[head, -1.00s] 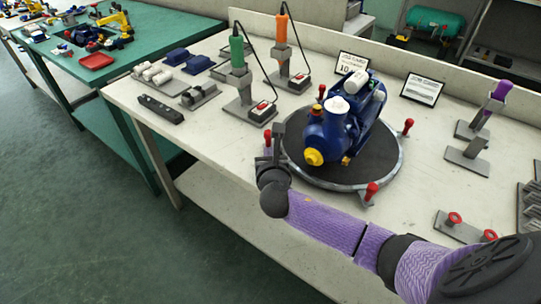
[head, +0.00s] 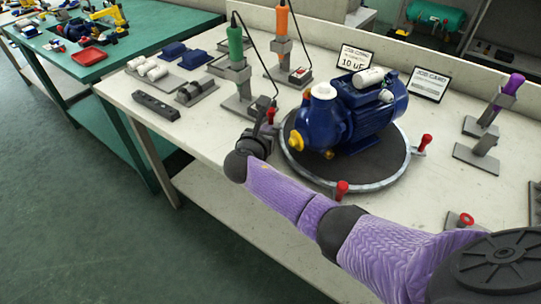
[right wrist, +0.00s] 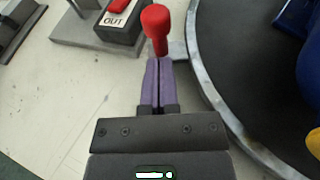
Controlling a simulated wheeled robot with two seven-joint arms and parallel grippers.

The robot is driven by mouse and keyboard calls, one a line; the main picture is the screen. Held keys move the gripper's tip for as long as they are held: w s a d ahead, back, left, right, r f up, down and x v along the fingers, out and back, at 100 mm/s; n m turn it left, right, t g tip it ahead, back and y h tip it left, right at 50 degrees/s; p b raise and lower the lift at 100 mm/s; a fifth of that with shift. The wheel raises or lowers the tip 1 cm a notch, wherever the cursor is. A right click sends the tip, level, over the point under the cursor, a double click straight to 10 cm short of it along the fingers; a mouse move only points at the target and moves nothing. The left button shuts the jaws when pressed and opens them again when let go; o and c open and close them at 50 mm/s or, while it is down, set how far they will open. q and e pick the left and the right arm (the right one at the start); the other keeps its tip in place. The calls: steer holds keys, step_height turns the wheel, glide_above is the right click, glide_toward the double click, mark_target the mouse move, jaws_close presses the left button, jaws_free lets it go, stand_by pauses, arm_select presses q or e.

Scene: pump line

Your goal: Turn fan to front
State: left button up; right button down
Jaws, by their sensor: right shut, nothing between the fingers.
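A blue pump (head: 325,118) with a yellow cap (head: 296,141) lies on a round dark turntable (head: 368,167) with a pale rim. The cap points left; its ribbed motor end (head: 396,100) points right. No fan is plainly visible. Red-knobbed handles stand around the rim: one at left (head: 270,116), one at right (head: 425,141), one at front (head: 342,187). My right gripper (head: 266,124) is shut and empty at the left handle. In the right wrist view the fingers (right wrist: 158,85) end close against this red knob (right wrist: 156,25); contact is unclear. My left gripper is out of view.
Green (head: 235,44) and orange (head: 282,20) tools stand upright behind my right gripper. A switch box marked OUT (right wrist: 121,20) is close left of the knob. Job cards stand behind the pump. Purple-handled tool (head: 510,88) at right. Bench is clear just right of the turntable.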

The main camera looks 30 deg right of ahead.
steer(key=shift+w+d+f+m+g+h+b, duration=0.3)
steer(key=shift+w+d+m+g+h+b, duration=0.3)
steer(key=shift+w+d+m+g+b, duration=0.35)
steer(key=shift+w+d+r+m+g+h+b, duration=0.1)
steer(key=shift+w+d+m+g+h+b, duration=0.5)
steer(key=shift+b, duration=0.5)
steer(key=shift+w+d+r+b, duration=0.1)
steer(key=shift+w+d+b, duration=0.55)
steer(key=shift+d+b, duration=0.05)
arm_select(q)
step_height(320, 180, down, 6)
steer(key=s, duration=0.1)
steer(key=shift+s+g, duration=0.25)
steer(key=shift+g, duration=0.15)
arm_select(e)
steer(key=shift+w+d, duration=0.1)
steer(key=shift+d, duration=0.1)
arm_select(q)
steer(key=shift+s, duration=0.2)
arm_select(e)
steer(key=shift+w+d+r, duration=0.1)
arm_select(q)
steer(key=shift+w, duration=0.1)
